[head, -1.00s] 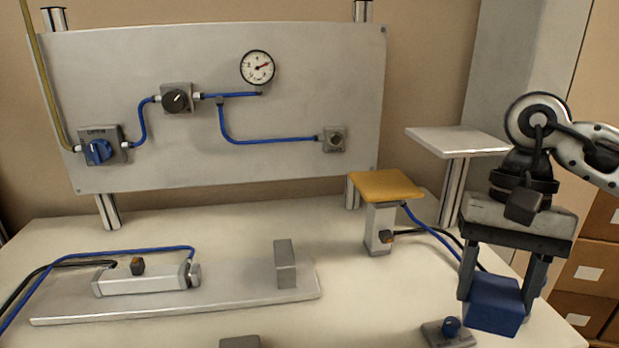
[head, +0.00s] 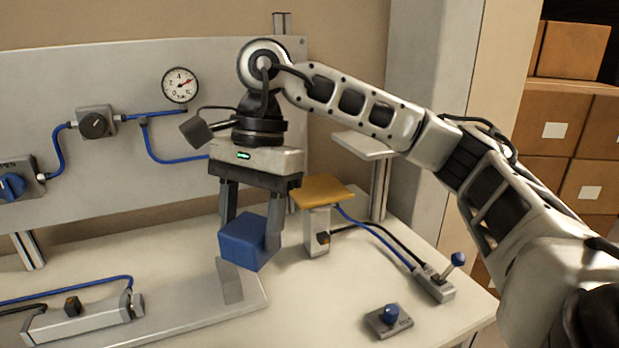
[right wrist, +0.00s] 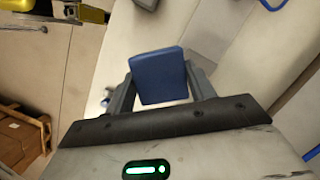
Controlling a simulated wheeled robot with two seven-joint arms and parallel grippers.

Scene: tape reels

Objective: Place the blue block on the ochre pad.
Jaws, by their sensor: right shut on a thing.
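The blue block (head: 248,241) is held between the fingers of my right gripper (head: 250,222), raised above the table and slightly tilted in the head view. It also shows between the fingers in the right wrist view (right wrist: 160,77). The ochre pad (head: 326,190) tops a short grey post (head: 317,230) on the table. In the head view the block is to the left of the pad and apart from it. The pad's left edge is close to the right finger in the picture. My left gripper is not in view.
A grey upright block (head: 229,282) stands on the plate below the held block. A panel with a gauge (head: 180,85) rises behind. A small raised shelf (head: 364,144) stands behind the pad. A lever box (head: 436,284) and a blue-knobbed box (head: 389,320) are at the right.

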